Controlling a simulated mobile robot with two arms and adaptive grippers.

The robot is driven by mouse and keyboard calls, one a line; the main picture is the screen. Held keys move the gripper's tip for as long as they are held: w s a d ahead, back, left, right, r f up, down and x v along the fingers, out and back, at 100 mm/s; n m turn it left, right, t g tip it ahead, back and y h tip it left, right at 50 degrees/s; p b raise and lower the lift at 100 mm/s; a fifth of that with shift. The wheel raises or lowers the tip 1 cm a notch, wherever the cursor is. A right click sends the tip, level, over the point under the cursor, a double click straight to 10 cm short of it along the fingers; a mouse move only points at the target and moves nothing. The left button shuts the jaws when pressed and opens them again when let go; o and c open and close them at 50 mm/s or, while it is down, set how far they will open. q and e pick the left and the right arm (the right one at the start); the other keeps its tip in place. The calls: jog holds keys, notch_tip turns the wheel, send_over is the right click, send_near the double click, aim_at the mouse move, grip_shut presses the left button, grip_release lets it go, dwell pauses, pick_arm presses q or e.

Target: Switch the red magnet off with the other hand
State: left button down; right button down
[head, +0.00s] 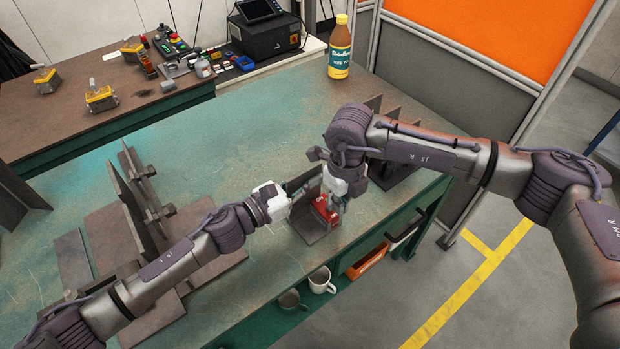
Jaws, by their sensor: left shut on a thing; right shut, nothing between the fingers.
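The red magnet (322,213) sits on a flat dark steel plate (318,235) near the front edge of the green table, beside a small upright steel plate (309,183). My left gripper (291,193) comes in from the left and is shut at the edge of the upright plate; its fingertips are small in view. My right gripper (333,209) reaches down from above, shut and empty, with its fingertips right at the red magnet. The fingers hide part of the magnet, and I cannot make out its switch or its setting. Whether the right fingertips touch it is unclear.
Steel plates and a clamped fixture (146,195) stand on the green table (250,110) at left; more upright plates (400,150) stand behind my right arm. A bottle (340,48) stands at the back. Mugs (321,280) and an orange bin (366,262) are below the front edge.

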jog(key=shift+s+a, duration=0.4)
jog(key=shift+a, duration=0.2)
dwell(1.2)
jog(key=shift+a, duration=0.8)
dwell(1.7)
jog(key=shift+s+d, duration=0.1)
jog(key=shift+s, duration=0.05)
notch_tip(320, 180, up, 7)
jog(key=shift+s+d, duration=0.15)
jog(key=shift+d, duration=0.05)
dwell(0.9)
dwell(0.7)
notch_tip(320, 180, up, 12)
dwell(0.7)
